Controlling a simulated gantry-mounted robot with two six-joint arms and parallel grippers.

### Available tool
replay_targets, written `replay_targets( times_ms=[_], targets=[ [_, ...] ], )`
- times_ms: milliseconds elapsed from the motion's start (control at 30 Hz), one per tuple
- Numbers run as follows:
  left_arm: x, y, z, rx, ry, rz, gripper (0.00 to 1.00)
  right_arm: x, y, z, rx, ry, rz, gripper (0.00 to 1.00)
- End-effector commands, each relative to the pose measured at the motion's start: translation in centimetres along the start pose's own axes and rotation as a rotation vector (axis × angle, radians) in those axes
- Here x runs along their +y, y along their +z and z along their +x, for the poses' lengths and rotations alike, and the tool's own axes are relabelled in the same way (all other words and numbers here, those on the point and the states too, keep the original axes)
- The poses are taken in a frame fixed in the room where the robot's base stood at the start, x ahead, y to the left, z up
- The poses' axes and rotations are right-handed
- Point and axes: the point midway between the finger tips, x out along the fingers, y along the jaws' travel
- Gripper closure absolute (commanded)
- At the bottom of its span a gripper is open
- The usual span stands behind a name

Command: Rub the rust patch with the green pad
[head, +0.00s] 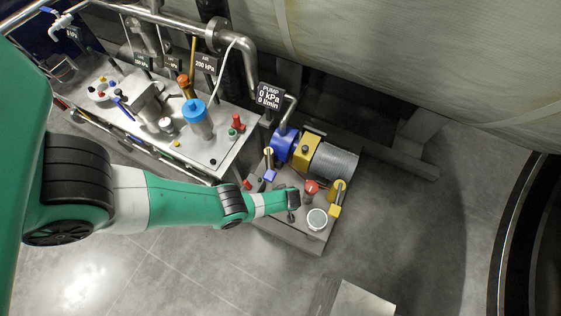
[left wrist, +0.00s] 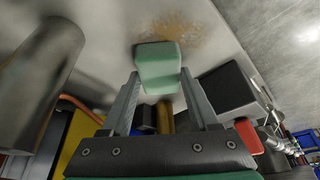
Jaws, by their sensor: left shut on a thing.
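My left gripper (left wrist: 158,84) is shut on the green pad (left wrist: 158,63), a pale green block between its fingertips in the left wrist view. The rust patch (left wrist: 180,30) is a brown, speckled stain on a pale grey surface just beyond the pad. The pad overlaps the patch's near edge in the picture; I cannot tell whether it touches the surface. In the head view my left gripper (head: 292,205) is over the pump base, and pad and patch cannot be made out there. My right gripper is in neither view.
A blue, yellow and grey pump (head: 305,152) stands behind the gripper. A red knob (head: 311,187), a round white gauge (head: 317,219) and a yellow valve (head: 338,192) are close on the right. A metal bench (head: 205,152) with bottles stands at left. Open floor (head: 410,230) lies to the right.

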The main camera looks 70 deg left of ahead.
Motion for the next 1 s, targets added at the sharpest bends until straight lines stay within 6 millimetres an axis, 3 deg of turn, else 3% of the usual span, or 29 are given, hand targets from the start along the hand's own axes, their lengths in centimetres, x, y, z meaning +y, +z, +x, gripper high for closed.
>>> replay_targets(
  times_ms=[367, 700, 1000],
  targets=[
    [-0.2, 0.3, 0.2, 0.0, 0.0, 0.0, 0.83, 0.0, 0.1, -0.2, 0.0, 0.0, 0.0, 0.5],
    [-2.5, 2.2, -0.9, 0.0, 0.0, 0.002, 0.83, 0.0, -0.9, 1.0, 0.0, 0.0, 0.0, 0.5],
    [-3.2, 2.9, -1.0, 0.0, 0.0, 0.001, 0.83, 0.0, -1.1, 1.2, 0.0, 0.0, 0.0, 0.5]
  ],
)
